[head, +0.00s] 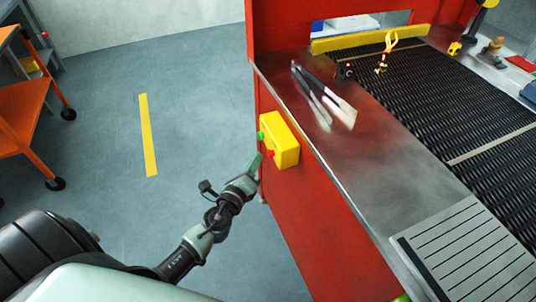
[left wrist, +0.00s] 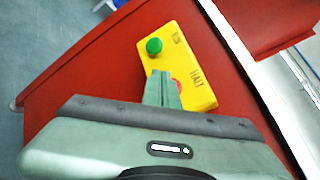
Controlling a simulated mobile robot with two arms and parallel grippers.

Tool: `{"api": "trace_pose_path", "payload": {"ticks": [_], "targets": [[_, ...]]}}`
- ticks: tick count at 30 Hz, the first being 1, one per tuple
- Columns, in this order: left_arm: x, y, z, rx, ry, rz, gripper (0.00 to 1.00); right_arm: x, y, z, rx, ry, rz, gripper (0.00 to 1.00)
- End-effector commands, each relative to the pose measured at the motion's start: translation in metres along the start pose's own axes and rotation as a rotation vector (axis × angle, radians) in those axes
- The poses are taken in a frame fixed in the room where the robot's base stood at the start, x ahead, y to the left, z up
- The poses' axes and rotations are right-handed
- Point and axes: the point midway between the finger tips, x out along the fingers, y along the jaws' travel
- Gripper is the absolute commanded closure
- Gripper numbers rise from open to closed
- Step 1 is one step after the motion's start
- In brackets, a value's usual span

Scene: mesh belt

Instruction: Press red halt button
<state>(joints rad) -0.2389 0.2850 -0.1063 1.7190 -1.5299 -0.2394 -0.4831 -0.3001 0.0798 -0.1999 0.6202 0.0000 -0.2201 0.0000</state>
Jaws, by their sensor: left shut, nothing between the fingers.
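The yellow control box (head: 284,140) is fixed to the red side of the belt's frame. It has a green button and a red halt button (head: 269,154), both on its left-facing side in the head view. In the left wrist view the box (left wrist: 178,42) shows the green button (left wrist: 154,46) in full, the word HALT, and the red button (left wrist: 179,87) partly hidden behind my fingers. My left gripper (head: 258,160) is shut and empty, its tips (left wrist: 161,76) at the red button. I cannot tell whether they touch it. My right gripper is out of view.
The metal ledge (head: 375,165) above the box holds tongs or a similar long tool (head: 324,95). The black mesh belt (head: 440,110) lies beyond. An orange cart (head: 25,100) stands far left. The grey floor (head: 195,110) left of the frame is clear.

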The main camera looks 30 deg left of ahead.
Motion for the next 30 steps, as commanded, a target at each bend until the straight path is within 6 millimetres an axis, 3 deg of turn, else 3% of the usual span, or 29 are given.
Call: {"api": "trace_pose_path", "payload": {"ticks": [30], "targets": [[0.0060,-0.0045,-0.0042,-0.001,0.000,0.000,1.00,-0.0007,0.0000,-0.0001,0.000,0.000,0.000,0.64]]}}
